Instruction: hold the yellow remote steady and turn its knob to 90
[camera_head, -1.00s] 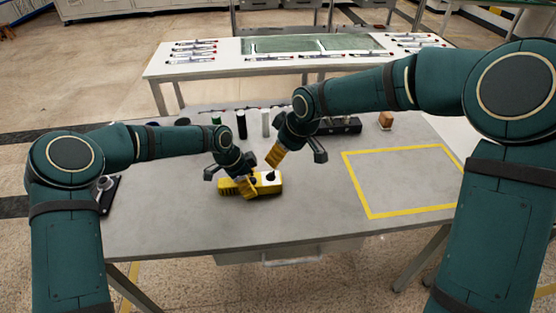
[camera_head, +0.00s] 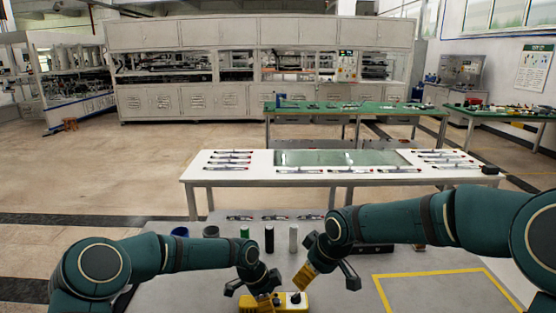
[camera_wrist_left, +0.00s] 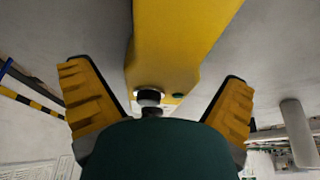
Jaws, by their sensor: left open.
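The yellow remote (camera_head: 303,307) lies on the grey table at the bottom of the head view, partly cut off by the frame edge. Its dark knob (camera_head: 296,297) shows at its right part. In the left wrist view the remote (camera_wrist_left: 180,40) runs between my open left fingers, with visible gaps on both sides. A black and white round part (camera_wrist_left: 149,95) and a green button (camera_wrist_left: 178,95) show there. My left gripper (camera_head: 256,293) is over the left part of the remote. My right gripper (camera_head: 328,279) is open and empty, above and right of the knob.
Several bottles, one of them white (camera_head: 293,238), stand behind the grippers. A dark block (camera_head: 374,248) sits behind my right arm. A yellow taped rectangle (camera_head: 437,273) on the right is empty. A white table (camera_head: 230,176) with several tools stands beyond.

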